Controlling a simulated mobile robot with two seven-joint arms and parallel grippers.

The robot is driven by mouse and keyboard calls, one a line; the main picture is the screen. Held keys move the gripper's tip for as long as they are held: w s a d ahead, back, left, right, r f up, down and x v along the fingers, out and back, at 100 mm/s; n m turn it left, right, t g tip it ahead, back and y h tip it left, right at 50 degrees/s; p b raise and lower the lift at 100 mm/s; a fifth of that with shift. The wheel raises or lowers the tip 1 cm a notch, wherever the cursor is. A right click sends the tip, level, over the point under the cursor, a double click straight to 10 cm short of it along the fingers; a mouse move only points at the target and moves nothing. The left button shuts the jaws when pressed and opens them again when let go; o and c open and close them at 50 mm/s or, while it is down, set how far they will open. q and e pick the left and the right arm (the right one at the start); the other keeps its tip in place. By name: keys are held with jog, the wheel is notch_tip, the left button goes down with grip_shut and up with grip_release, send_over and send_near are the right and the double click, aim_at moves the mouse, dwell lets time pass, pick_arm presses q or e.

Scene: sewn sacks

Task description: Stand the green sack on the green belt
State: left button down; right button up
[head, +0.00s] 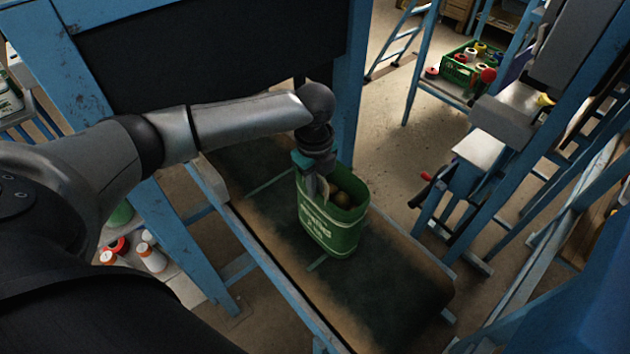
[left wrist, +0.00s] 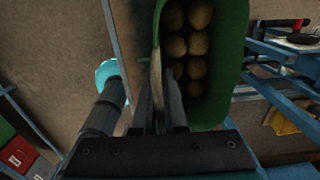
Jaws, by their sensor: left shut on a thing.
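The green sack (head: 330,222) stands upright, open at the top, on the green belt (head: 375,297) in the head view. White print runs across its near side. Round brown things, like potatoes, fill it; they show in the left wrist view, where the green sack (left wrist: 236,65) has its mouth toward the camera. My left gripper (head: 318,185) comes down from above and is shut on the sack's near left rim. In the left wrist view its fingers (left wrist: 160,105) pinch that rim. Whether the sack's base touches the belt is hard to tell. My right gripper is not in view.
A blue frame with a dark panel (head: 210,55) stands behind the belt. Blue machinery (head: 450,190) is to the right. A green crate of spools (head: 465,66) sits at the back right. Orange-capped bottles (head: 150,257) stand at lower left. The belt's near end is clear.

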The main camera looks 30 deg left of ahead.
pick_arm(q)
jog(key=shift+w+r, duration=0.2)
jog(key=c, duration=1.4)
grip_release()
jog(key=shift+s+f, duration=0.2)
jog(key=shift+f, duration=0.1)
jog(key=o, duration=0.4)
jog(key=shift+s, duration=0.1)
jog(key=shift+o, duration=0.2)
jog(key=shift+r, duration=0.1)
notch_tip(320, 180, up, 12)
jog(key=shift+r+p, duration=0.1)
jog(key=shift+p, duration=0.2)
